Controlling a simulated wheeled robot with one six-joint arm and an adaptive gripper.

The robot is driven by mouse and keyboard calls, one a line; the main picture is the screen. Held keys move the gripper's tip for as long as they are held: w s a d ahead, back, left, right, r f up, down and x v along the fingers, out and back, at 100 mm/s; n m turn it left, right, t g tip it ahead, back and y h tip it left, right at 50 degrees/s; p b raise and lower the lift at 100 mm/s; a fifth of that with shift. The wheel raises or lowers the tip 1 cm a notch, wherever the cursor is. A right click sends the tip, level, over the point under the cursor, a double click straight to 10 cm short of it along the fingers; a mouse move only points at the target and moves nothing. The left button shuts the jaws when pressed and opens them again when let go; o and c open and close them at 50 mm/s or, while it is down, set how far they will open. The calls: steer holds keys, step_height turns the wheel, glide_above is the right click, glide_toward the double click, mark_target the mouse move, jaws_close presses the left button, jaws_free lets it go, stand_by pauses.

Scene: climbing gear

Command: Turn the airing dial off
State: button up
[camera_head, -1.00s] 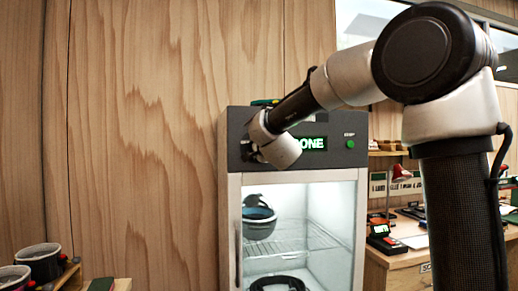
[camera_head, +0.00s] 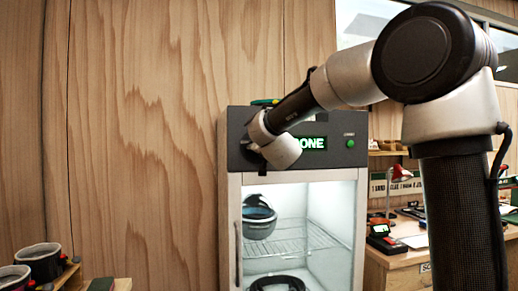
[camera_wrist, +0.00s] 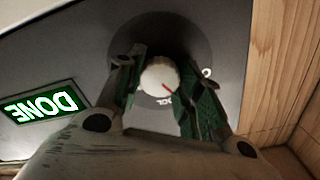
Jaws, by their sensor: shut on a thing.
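The airing dial (camera_wrist: 158,78) is a round white knob with a red pointer line on the dark top panel of the cabinet (camera_head: 361,230). In the wrist view it sits between the two green-padded fingers of my gripper (camera_wrist: 162,85), which are shut on it. The pointer slants; one white mark shows to the right of the dial and partly hidden lettering below it. A green display (camera_wrist: 40,108) reads DONE, upside down in the wrist view; it also shows in the head view (camera_head: 312,143). In the head view my wrist hides the dial.
The glass-doored cabinet holds a blue-grey helmet-like item (camera_head: 259,218) and a dark coiled item (camera_head: 277,283). A green button (camera_head: 350,143) is right of the display. A wooden wall stands left; a desk with a red lamp (camera_head: 399,173) stands right.

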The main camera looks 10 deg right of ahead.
steer(key=shift+f+n, duration=0.2)
steer(key=shift+n, duration=3.7)
steer(key=o, duration=1)
steer(key=shift+o, duration=0.2)
steer(key=shift+r, duration=0.1)
steer(key=shift+s, duration=0.1)
